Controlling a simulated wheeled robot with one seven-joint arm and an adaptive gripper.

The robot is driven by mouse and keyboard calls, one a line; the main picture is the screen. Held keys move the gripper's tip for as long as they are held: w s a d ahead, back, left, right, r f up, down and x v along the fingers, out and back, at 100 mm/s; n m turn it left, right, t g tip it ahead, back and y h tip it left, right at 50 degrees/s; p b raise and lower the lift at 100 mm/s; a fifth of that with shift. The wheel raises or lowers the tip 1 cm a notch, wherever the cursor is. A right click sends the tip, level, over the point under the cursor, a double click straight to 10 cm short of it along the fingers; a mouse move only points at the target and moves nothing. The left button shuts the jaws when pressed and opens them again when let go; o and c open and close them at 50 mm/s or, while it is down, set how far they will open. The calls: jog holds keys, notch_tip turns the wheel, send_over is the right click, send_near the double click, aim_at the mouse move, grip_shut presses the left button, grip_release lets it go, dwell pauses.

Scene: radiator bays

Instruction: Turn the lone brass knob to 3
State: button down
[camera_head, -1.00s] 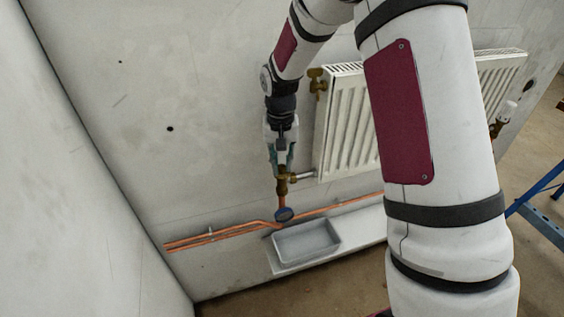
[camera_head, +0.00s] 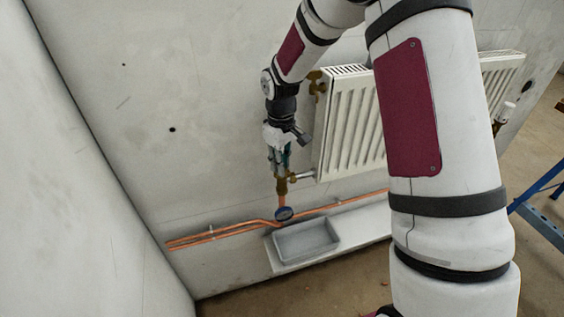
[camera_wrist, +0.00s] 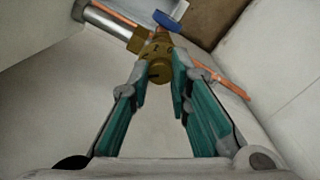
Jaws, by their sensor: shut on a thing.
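The brass knob (camera_wrist: 158,70) sits on the valve at the radiator's lower left corner. In the wrist view it lies between the two teal fingertips, with small dark marks on its face that I cannot read for certain. My gripper (camera_wrist: 160,80) is shut on the knob, with one finger on each side. In the head view my gripper (camera_head: 279,168) points down onto the brass valve (camera_head: 282,186), and its fingers hide most of the knob.
The white radiator (camera_head: 350,125) hangs right of my gripper. A grey tray (camera_head: 306,240) rests on a pale ledge. Another brass fitting (camera_head: 317,84) is at the radiator's top left. Open wall is at left.

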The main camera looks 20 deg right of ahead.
jog(key=shift+n, duration=0.6)
jog(key=c, duration=1.5)
grip_release()
jog(key=shift+o, duration=0.2)
notch_tip(320, 180, up, 12)
jog(key=shift+s+a, duration=0.1)
jog(key=shift+a, duration=0.05)
